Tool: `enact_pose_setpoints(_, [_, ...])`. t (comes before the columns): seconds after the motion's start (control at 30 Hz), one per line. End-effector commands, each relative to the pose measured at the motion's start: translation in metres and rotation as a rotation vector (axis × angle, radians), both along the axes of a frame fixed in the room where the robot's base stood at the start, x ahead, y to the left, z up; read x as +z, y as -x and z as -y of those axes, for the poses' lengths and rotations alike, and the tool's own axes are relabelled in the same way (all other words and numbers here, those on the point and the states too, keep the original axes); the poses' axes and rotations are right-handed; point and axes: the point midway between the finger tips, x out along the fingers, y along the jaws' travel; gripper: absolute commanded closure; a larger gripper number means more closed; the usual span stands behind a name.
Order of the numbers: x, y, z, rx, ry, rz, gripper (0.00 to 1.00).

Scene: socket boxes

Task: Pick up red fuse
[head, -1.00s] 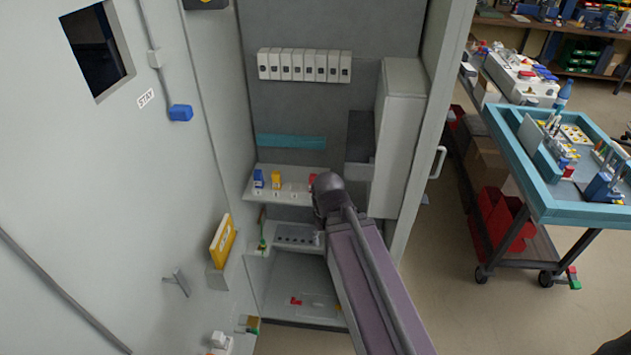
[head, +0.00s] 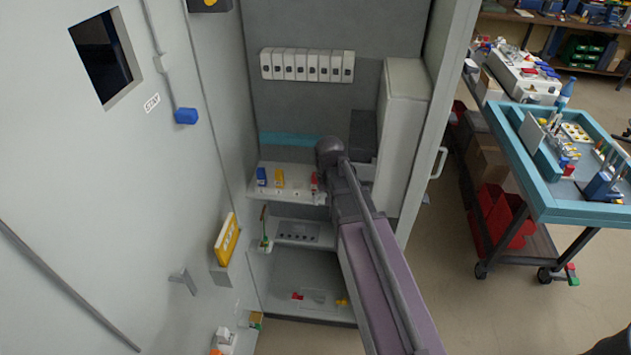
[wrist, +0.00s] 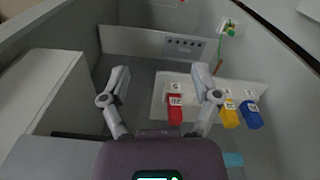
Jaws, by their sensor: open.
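The red fuse (head: 314,181) stands on the upper shelf of the cabinet, at the right end of a row, partly hidden by my arm in the head view. In the wrist view the red fuse (wrist: 175,109) shows between my two fingers, nearer the right one. My gripper (wrist: 160,72) is open and empty, with no visible contact on the fuse. The yellow fuse (wrist: 230,115) and the blue fuse (wrist: 252,116) stand just outside the right finger. In the head view the gripper is mostly hidden behind my arm.
The shelf (head: 297,193) sits below a row of white breakers (head: 306,65). A white box (head: 404,125) stands close to the right of my arm. A lower ledge with holes (head: 298,235) lies below. Small red and yellow pieces lie on the cabinet floor (head: 285,268).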

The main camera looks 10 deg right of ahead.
Motion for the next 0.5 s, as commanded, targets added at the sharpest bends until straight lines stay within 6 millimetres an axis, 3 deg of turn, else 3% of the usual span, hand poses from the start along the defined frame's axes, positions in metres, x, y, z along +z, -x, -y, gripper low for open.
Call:
enact_pose_setpoints(0.03, [0.011, -0.036, 0.0, -0.023, 0.0, 0.0, 0.2])
enact_pose_setpoints(0.2, [0.027, -0.107, 0.0, -0.101, -0.001, 0.0, 0.2])
enact_pose_setpoints(0.33, [0.036, -0.148, 0.0, -0.149, -0.001, 0.0, 0.2])
enact_pose_setpoints(0.5, [0.041, -0.174, 0.0, -0.184, -0.001, 0.0, 0.2])
